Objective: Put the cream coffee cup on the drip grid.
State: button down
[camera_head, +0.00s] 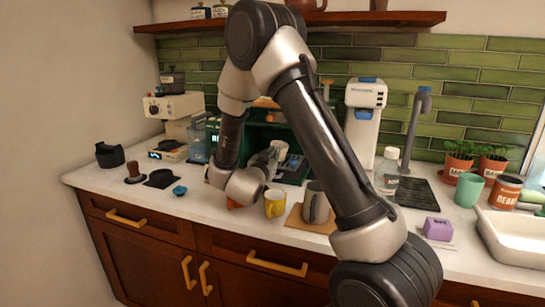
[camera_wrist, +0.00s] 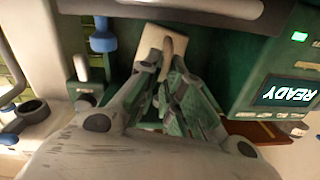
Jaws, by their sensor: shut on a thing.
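The cream coffee cup (camera_head: 281,148) is in my gripper (camera_head: 271,157), in front of the green coffee machine in the head view. In the wrist view the cup (camera_wrist: 150,41) shows as a pale shape with its handle between the fingertips of my gripper (camera_wrist: 166,74). The gripper is shut on the cup. The drip grid (camera_head: 292,172) is the dark tray at the machine's base, just below and right of the cup, and is partly hidden by my arm. I cannot tell whether the cup touches the grid.
The green coffee machine (camera_wrist: 220,60) has a lit READY display. A yellow mug (camera_head: 275,203) and a grey pitcher (camera_head: 315,203) stand near the counter's front. A white dispenser (camera_head: 364,115) and a clear bottle (camera_head: 387,170) stand to the right. The sink (camera_head: 512,238) is far right.

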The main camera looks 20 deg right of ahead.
jog(key=shift+f, duration=0.35)
dwell(0.6)
jog(key=c, duration=1.5)
grip_release()
jog(key=v, duration=1.2)
